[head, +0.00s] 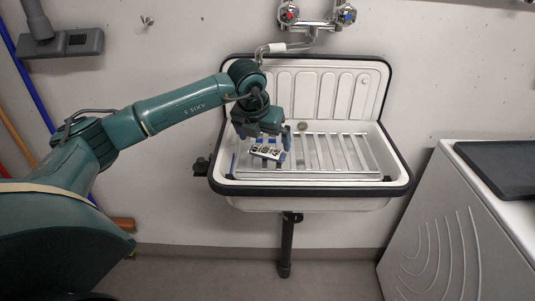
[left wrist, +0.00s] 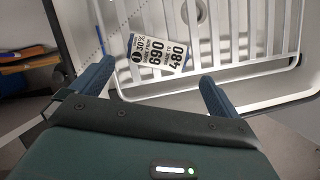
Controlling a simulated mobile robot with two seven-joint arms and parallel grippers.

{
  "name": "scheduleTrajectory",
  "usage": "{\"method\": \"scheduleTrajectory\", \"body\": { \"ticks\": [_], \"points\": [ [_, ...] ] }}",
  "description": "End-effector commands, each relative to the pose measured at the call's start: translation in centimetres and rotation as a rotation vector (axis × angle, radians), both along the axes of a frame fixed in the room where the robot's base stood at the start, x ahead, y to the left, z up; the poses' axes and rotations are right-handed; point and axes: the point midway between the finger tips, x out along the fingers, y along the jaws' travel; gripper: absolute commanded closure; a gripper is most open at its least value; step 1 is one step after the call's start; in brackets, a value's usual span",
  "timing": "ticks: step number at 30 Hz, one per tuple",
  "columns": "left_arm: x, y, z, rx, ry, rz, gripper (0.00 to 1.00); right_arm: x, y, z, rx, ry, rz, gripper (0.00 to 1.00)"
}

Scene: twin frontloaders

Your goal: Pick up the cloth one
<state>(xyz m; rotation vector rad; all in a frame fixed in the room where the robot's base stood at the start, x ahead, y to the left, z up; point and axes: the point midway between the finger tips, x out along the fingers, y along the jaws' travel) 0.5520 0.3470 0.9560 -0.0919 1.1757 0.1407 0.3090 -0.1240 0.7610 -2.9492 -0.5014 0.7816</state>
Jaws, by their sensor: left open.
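A white label-like piece (head: 265,151) with bold black print lies at the left part of the slatted rack (head: 350,155) over the sink. In the left wrist view it (left wrist: 160,53) shows large numbers, "690" and "480", and lies across the slats. I cannot tell whether it is cloth. My left gripper (head: 264,138) is just above and behind it in the head view. In the left wrist view its two blue fingers (left wrist: 156,75) are spread wide, with the piece beyond the gap and nothing between them. My right gripper is out of view.
The white sink (head: 320,190) has a raised dark rim and a tall back panel. Taps (head: 316,15) and a spout hang above it. A white appliance (head: 450,230) with a dark top stands at the right. The rack's right part is mostly clear.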

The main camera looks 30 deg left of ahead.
Motion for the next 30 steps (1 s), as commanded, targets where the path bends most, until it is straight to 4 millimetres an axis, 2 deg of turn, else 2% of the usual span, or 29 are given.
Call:
{"method": "scheduleTrajectory", "body": {
  "ticks": [8,16,25,30],
  "points": [
    [0.8,0.2,-2.1,-0.002,0.003,0.001,0.0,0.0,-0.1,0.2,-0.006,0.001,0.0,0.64],
    [2.3,0.7,-5.5,-0.003,0.002,-0.001,0.0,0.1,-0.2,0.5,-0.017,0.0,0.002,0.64],
    [2.5,0.8,-6.0,-0.001,0.0,-0.002,0.0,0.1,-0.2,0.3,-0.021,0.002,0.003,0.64],
    [2.5,0.8,-6.0,-0.001,0.0,-0.002,0.14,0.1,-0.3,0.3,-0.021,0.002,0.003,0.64]
  ]
}}
